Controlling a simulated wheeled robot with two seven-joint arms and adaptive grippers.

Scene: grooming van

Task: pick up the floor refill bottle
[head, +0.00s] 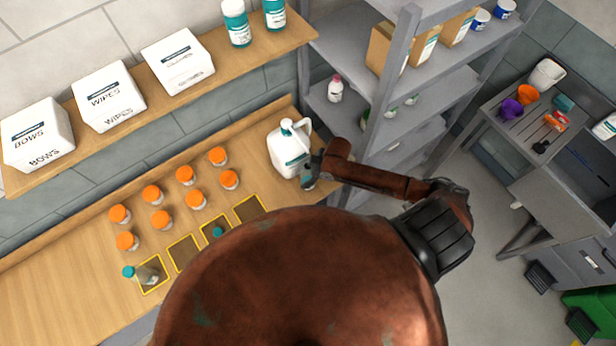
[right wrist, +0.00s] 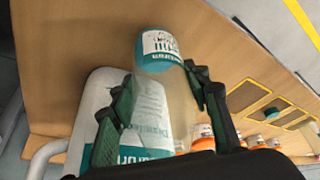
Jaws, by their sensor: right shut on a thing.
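My right gripper (head: 314,166) is over the back right of the wooden bench, just right of a large white jug (head: 287,150) with a teal label. In the right wrist view the gripper (right wrist: 164,84) is shut on a small clear bottle (right wrist: 160,48) with a white and teal label. Part of this bottle (head: 307,180) shows below the fingers in the head view; its label is too small to read. The jug (right wrist: 98,105) stands close beside it in the wrist view. Whether the bottle touches the bench is unclear. My left gripper is not in view.
Several orange-capped jars (head: 185,175) stand left of the jug. Yellow-outlined squares (head: 184,254) lie in front; a teal-capped bottle (head: 148,275) is at the left one. A grey shelf rack (head: 345,60) rises right of the bench. A wall shelf (head: 215,85) holds boxes.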

